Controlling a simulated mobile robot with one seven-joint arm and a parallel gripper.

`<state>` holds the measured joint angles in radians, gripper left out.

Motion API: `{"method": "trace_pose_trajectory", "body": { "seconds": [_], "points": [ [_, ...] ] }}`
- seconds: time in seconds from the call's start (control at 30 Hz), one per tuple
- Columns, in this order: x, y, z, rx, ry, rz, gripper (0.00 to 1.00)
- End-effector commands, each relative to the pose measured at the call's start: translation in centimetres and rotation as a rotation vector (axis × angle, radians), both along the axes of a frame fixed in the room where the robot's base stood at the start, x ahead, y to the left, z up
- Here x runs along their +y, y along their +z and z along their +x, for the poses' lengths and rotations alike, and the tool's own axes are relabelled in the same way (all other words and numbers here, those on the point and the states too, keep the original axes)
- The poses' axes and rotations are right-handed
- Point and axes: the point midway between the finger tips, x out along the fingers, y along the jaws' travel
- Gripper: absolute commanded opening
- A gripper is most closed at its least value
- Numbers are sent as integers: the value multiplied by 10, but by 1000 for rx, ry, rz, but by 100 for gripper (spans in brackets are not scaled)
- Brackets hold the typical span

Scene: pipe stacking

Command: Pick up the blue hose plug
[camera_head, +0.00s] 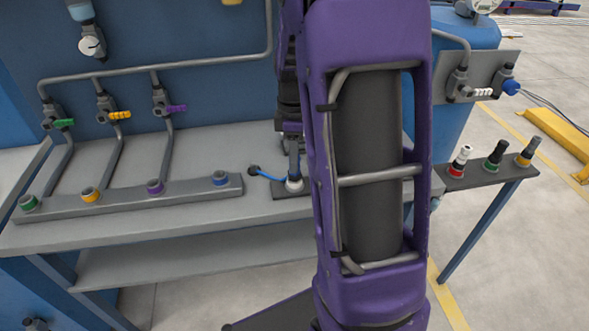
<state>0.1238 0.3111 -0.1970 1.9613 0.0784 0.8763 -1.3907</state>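My gripper (292,152) points down over the workbench, left of my large purple arm, which hides much of the middle. Its small, dark fingertips are at a white-collared fitting (294,186) on a dark plate. I cannot tell whether they are open or shut on it. A thin blue hose (268,176) runs along the bench from a dark round end (253,170) towards that fitting. I cannot clearly make out a blue hose plug there. A blue-ringed socket (221,178) sits at the right end of the grey socket bar (125,202).
Green (28,203), yellow (90,194) and purple (155,187) ringed sockets share the bar, with valved pipes above. At right, a narrow shelf (485,178) holds red (459,162), green (494,157) and yellow (528,152) banded plugs. The bench front (190,222) is clear.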

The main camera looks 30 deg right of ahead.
Motion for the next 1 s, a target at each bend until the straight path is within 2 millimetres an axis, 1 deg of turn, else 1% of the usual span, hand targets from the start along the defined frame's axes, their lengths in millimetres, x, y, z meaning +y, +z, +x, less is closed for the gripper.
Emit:
{"method": "trace_pose_trajectory", "body": {
  "seconds": [0.03,0.1,1.0],
  "points": [
    [0,0,0,0,0,0,12],
    [0,0,0,0,0,0,0],
    [0,0,0,0,0,0,0]
  ]
}}
